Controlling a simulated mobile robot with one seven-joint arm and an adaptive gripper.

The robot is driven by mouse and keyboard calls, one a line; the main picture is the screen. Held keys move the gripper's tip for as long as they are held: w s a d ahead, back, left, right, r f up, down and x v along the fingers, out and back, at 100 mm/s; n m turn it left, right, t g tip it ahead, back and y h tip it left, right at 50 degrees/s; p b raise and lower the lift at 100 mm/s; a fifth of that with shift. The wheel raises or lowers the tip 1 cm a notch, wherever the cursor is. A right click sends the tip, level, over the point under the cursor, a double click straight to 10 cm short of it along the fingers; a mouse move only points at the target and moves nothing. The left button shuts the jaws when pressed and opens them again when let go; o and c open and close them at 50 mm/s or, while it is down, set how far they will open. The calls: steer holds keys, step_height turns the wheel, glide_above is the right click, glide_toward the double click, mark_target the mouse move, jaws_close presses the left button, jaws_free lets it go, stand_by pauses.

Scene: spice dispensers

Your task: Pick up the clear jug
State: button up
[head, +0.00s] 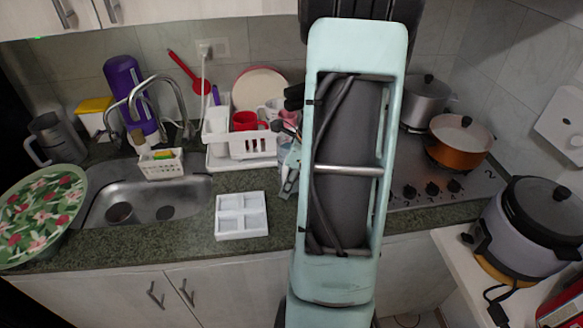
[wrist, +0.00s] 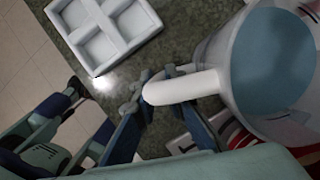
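The clear jug (wrist: 222,60) is at the right of the wrist view, seen from above, with a pale rim, a grey-blue inside and a light handle (wrist: 195,87) pointing left. My gripper (wrist: 155,90) is at the handle, with one dark blue finger on either side of its outer bend. Whether the fingers press on the handle is not clear. In the head view my gripper (head: 290,180) is low over the counter beside the dish rack, and my arm hides much of that spot. The jug is hard to make out there.
A white four-part tray (head: 241,215) lies on the counter left of my gripper; it also shows in the wrist view (wrist: 103,35). A white dish rack (head: 240,145) with a red mug (head: 244,121) stands behind. The sink (head: 145,200) is left, the stove (head: 440,188) right.

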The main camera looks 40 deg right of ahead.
steer(key=shift+w+r, duration=0.1)
steer(key=shift+r, duration=0.15)
jaws_close()
